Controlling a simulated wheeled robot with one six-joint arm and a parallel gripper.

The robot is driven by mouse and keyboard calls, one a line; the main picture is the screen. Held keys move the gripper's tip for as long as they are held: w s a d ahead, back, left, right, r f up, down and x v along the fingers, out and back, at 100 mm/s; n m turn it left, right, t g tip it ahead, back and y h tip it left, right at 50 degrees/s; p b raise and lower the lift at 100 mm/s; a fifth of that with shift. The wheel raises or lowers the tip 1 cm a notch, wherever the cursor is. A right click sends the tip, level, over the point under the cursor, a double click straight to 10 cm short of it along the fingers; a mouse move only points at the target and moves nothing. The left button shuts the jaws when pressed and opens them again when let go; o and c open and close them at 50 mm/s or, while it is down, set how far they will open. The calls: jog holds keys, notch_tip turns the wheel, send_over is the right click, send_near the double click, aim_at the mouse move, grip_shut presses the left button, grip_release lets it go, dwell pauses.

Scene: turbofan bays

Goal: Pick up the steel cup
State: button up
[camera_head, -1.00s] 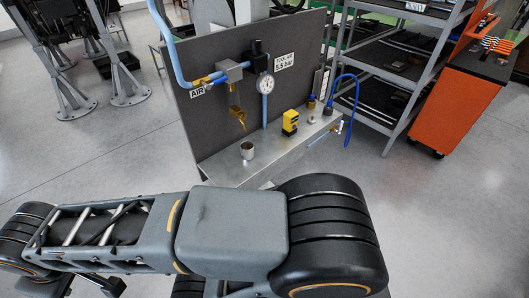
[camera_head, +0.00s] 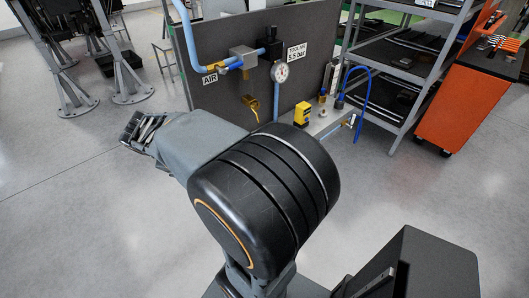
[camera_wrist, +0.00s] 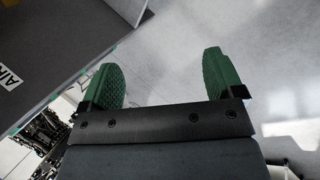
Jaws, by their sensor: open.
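The steel cup is hidden in the head view now, behind my own arm in front of the shelf. In the wrist view my gripper (camera_wrist: 163,80) is open, with two green textured fingers apart and nothing between them. Pale floor and the edge of a grey panel show beyond the fingers; no cup shows there. My gripper's fingers do not show in the head view.
A grey panel (camera_head: 305,85) carries blue pipes, a gauge (camera_head: 280,72) and a brass tap (camera_head: 250,105). A yellow device (camera_head: 302,114) stands on the metal shelf (camera_head: 325,122). A shelf rack (camera_head: 400,60) and an orange cabinet (camera_head: 452,105) stand at right.

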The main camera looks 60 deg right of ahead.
jog(key=d+f+n+g+h+b, duration=0.1)
jog(key=d+f+n+h+b, duration=0.1)
jog(key=d+f, duration=0.4)
jog(key=w+d+f+n+g+h+b, duration=0.1)
jog(key=d+f+n, duration=0.3)
jog(key=d, duration=1)
jog(key=w+d+f+n+g+h+b, duration=0.1)
jog(key=d+f+n+g+h+b, duration=0.2)
jog(key=d+f, duration=0.5)
jog(key=shift+d+f+n+h+b, duration=0.1)
jog(key=shift+d+n+h+b, duration=0.15)
jog(key=shift+d, duration=0.5)
jog(key=shift+d+f+n+h+b, duration=0.15)
jog(key=shift+d+h, duration=0.2)
jog(key=shift+d, duration=0.4)
jog(key=shift+p+x, duration=0.4)
jog(key=shift+x, duration=2.7)
jog(key=shift+s+a+f, duration=0.1)
jog(key=shift+s+f, duration=0.05)
jog(key=shift+s, duration=0.05)
jog(key=shift+c, duration=0.3)
jog(key=c, duration=1.1)
